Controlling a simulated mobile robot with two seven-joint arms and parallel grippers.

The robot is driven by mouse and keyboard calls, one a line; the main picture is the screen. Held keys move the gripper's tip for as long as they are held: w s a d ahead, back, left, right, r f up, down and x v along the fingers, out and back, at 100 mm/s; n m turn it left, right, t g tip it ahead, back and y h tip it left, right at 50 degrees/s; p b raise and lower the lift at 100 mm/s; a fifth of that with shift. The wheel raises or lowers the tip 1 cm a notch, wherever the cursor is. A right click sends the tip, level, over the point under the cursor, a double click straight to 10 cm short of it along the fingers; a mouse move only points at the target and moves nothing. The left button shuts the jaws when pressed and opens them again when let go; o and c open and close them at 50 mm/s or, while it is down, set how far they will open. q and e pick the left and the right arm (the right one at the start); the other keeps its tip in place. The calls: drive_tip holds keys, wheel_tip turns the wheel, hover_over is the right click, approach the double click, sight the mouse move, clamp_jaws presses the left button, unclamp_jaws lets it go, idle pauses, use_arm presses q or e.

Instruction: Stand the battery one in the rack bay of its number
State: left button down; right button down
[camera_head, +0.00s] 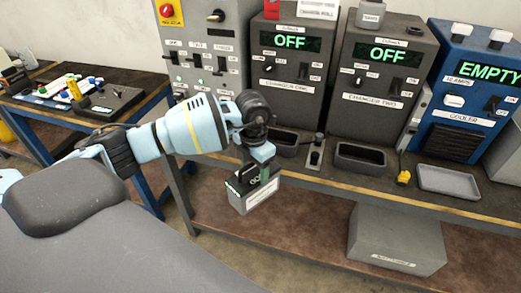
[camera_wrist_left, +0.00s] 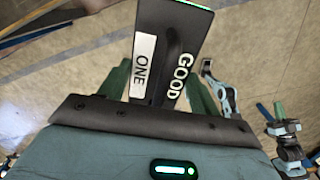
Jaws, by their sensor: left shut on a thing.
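Battery one (camera_head: 255,192) is a dark grey block with a white label and a lit green strip on its top. My left gripper (camera_head: 262,168) is shut on it and holds it in the air in front of the bench edge, in the head view. In the left wrist view the battery (camera_wrist_left: 172,50) sits between the green fingers, with a white "ONE" label and the word "GOOD" on its face. No rack with numbered bays can be made out. My right gripper does not show clearly in either view.
Charger one (camera_head: 289,75) and charger two (camera_head: 382,80) both read OFF, with trays in front. A blue cooler (camera_head: 465,100) reads EMPTY. A grey box (camera_head: 397,240) labelled batteries is below the bench. A side table (camera_head: 150,95) at left holds a panel.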

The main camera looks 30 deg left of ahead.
sight(254, 188)
use_arm(q)
drive_tip(key=m, duration=0.2)
drive_tip(key=s+d+f+m, duration=0.1)
drive_tip(key=m, duration=0.1)
drive_tip(key=s+m, duration=0.1)
drive_tip(key=shift+s+d+f+m, duration=0.1)
drive_tip(key=shift+d+f+m, duration=0.15)
drive_tip(key=shift+m, duration=0.15)
drive_tip(key=s+m, duration=0.1)
drive_tip(key=m, duration=0.1)
drive_tip(key=d+f+m, duration=0.1)
drive_tip(key=m, duration=0.1)
drive_tip(key=shift+s+f, duration=0.2)
drive_tip(key=shift+s, duration=0.2)
drive_tip(key=s+d+f+m, duration=0.2)
drive_tip(key=s+m, duration=0.3)
drive_tip(key=m, duration=0.6)
drive_tip(key=s+d+f+m, duration=0.2)
drive_tip(key=s+d+m, duration=0.2)
drive_tip(key=m, duration=0.8)
drive_tip(key=s, duration=0.2)
drive_tip(key=shift+s+f, duration=0.3)
drive_tip(key=shift+f, duration=0.1)
drive_tip(key=shift+w+d, duration=0.1)
drive_tip(key=shift+d, duration=0.05)
